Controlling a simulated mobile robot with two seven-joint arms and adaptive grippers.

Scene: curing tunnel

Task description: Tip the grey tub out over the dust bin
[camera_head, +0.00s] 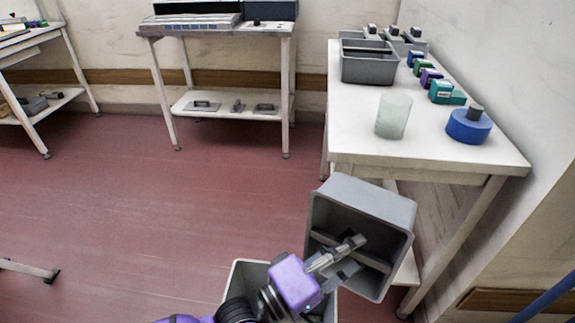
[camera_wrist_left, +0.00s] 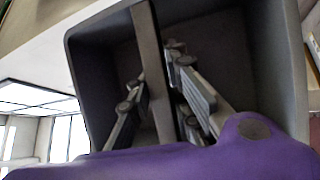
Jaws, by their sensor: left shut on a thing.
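The grey tub (camera_head: 374,203) is held in the air in front of the right-hand table, tipped on its side with its open mouth toward my left arm. My left gripper (camera_head: 352,257) is shut on the bar across the tub's mouth. In the left wrist view the fingers (camera_wrist_left: 158,88) stand on either side of this bar, and the tub's dark inside (camera_wrist_left: 225,50) looks empty where it shows. The dust bin (camera_head: 240,274), a grey open box, stands below and left of the tub, partly hidden by my purple left wrist. My right gripper is not in view.
The right-hand white table (camera_head: 350,130) carries a grey box (camera_head: 370,68), a frosted cup (camera_head: 393,115), a blue round item (camera_head: 468,127) and several small coloured items. Its front edge is close behind the tub. Another table (camera_head: 215,30) stands at the back.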

